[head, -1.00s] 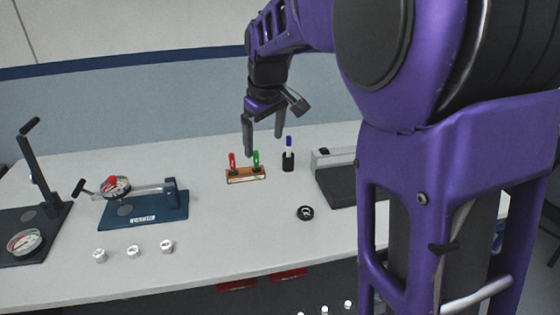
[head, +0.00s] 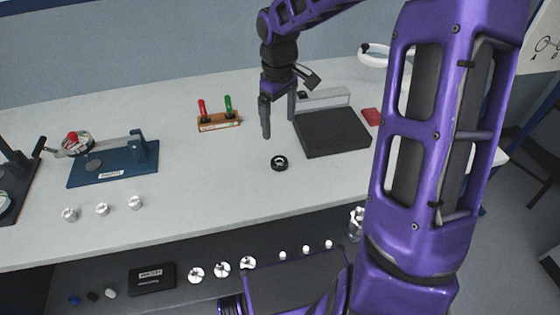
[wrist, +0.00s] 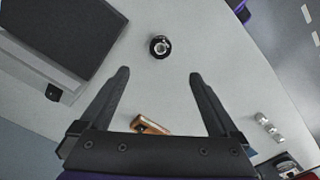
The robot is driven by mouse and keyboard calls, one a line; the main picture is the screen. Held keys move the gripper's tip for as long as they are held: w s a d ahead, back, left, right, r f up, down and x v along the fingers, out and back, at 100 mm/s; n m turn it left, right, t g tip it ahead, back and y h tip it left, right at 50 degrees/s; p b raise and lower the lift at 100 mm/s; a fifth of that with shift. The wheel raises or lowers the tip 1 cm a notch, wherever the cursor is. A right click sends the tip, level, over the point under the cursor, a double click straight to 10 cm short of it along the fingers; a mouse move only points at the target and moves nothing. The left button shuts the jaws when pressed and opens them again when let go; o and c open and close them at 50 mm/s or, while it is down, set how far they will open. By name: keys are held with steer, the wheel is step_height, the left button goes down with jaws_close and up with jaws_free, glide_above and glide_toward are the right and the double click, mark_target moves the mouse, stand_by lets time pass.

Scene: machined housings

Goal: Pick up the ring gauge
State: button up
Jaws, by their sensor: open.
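The ring gauge (head: 279,163) is a small black ring with a pale centre, lying flat on the grey-white worktop in front of the dark plate. In the wrist view, the ring gauge (wrist: 160,47) lies beyond the fingertips, centred between them. My gripper (head: 279,127) is open and empty above the worktop, with its fingers pointing down. In the head view it appears just behind the ring gauge, not touching it. In the wrist view, my gripper (wrist: 160,73) has its two dark fingers spread wide.
A dark plate stand (head: 332,132) is right of the ring. A wooden holder (head: 218,122) with red and green handles stands at the back left. A blue gauge fixture (head: 113,168) and several small metal parts (head: 102,209) sit further left. The worktop around the ring is clear.

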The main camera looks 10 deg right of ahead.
mark_target(279, 157)
step_height(279, 157, down, 13)
steer(key=shift+f+b, duration=0.15)
steer(key=shift+b, duration=0.6)
jaws_close()
step_height(279, 157, up, 10)
steer(key=p, duration=0.1)
stand_by(0.6)
